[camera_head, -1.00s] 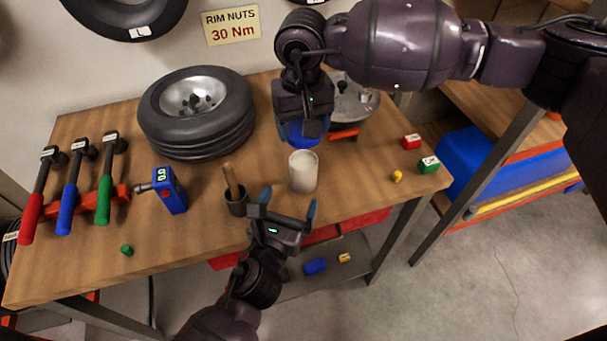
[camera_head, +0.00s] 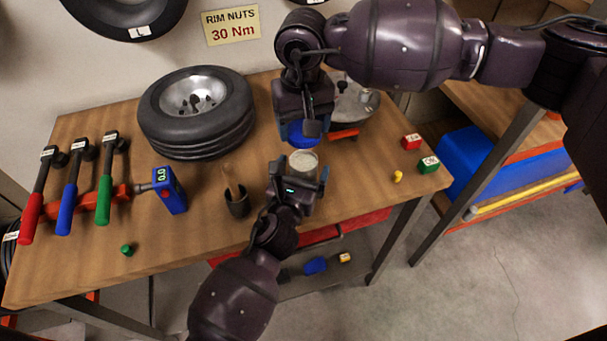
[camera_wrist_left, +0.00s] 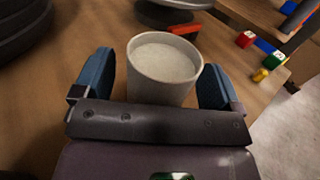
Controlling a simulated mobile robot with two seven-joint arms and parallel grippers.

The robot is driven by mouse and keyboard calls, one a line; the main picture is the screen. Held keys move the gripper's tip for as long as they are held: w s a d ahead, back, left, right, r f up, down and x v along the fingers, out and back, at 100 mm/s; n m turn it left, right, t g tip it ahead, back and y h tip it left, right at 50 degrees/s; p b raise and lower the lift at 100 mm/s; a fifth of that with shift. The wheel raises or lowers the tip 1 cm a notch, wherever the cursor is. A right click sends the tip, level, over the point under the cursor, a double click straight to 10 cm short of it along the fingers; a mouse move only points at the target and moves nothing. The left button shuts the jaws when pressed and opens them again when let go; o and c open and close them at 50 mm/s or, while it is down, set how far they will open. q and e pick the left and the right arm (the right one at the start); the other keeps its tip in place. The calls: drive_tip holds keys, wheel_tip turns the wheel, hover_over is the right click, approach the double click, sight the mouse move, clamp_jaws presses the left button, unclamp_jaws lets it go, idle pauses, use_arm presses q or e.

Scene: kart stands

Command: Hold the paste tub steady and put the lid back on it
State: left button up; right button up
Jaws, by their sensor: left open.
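The white paste tub (camera_head: 304,160), open at the top and filled with pale paste, stands upright on the workbench. My left gripper (camera_head: 298,171) is open with its blue fingers on either side of the tub. In the left wrist view the tub (camera_wrist_left: 164,68) sits between the spread fingers, with a visible gap at each side. The blue lid (camera_head: 299,133) is at the tip of my right gripper (camera_head: 303,124), just behind and above the tub. The right fingers are partly hidden, but they appear closed on the lid.
A metal dish (camera_head: 357,103) and an orange-red bar (camera_head: 344,134) are behind right. Red (camera_head: 411,142) and green (camera_head: 429,165) boxes lie near the right edge.

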use_arm(q)
drive_tip(key=c, duration=1.4)
drive_tip(key=shift+o, duration=0.2)
use_arm(e)
hover_over(304, 163)
drive_tip(key=shift+a+f, duration=0.1)
drive_tip(key=shift+f, duration=2.4)
drive_tip(key=shift+f, duration=0.1)
drive_tip(key=shift+f, duration=0.8)
drive_tip(key=shift+f, duration=0.45)
drive_tip(key=shift+f, duration=0.25)
use_arm(q)
drive_tip(key=shift+d, duration=0.1)
use_arm(e)
drive_tip(key=shift+f, duration=0.25)
drive_tip(key=shift+c, duration=0.7)
use_arm(q)
drive_tip(key=shift+s+r, duration=0.1)
use_arm(e)
drive_tip(key=shift+s+f, duration=0.1)
